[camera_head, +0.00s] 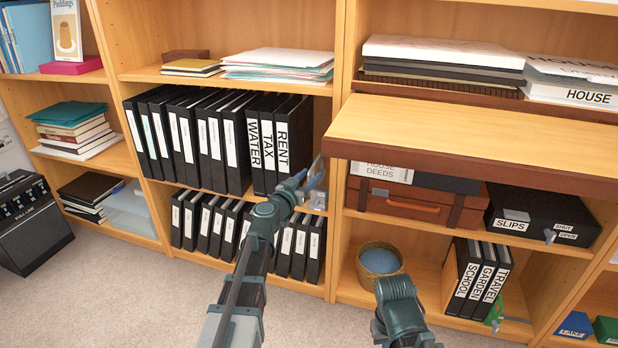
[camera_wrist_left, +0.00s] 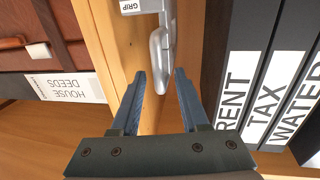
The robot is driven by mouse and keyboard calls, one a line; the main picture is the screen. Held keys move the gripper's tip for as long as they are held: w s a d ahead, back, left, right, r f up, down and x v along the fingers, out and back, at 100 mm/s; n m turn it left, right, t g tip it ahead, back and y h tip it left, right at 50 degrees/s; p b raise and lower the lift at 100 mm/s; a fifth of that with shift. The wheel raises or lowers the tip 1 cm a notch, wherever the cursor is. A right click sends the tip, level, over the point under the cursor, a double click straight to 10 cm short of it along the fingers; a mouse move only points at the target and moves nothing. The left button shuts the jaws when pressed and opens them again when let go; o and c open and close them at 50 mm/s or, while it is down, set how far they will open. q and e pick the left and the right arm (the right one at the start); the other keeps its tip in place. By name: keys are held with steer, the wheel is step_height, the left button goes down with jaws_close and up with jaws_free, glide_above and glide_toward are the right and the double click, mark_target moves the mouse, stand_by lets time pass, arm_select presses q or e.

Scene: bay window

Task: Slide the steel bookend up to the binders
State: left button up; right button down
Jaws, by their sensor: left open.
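The steel bookend (camera_head: 318,199) stands on the middle shelf by the upright at the right end of the black binders. It is partly hidden by my left gripper in the head view. In the left wrist view the bookend's grey handle (camera_wrist_left: 160,48) carries a GRIP label. The binders marked WATER, TAX and RENT (camera_head: 291,135) stand upright, with RENT (camera_wrist_left: 237,88) nearest, a gap apart from the bookend. My left gripper (camera_head: 306,180) is open, its fingertips (camera_wrist_left: 160,78) on either side of the handle's near end. Whether they touch it is unclear. My right gripper is out of view.
A wooden upright (camera_wrist_left: 105,50) stands close beside the bookend. Right of it, a brown case (camera_head: 412,205) lies under the HOUSE DEEDS box (camera_head: 385,172). A wooden ledge (camera_head: 470,135) juts out above them. More binders (camera_head: 215,225) fill the shelf below.

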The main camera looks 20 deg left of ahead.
arm_select(q)
jaws_close()
stand_by(1.4)
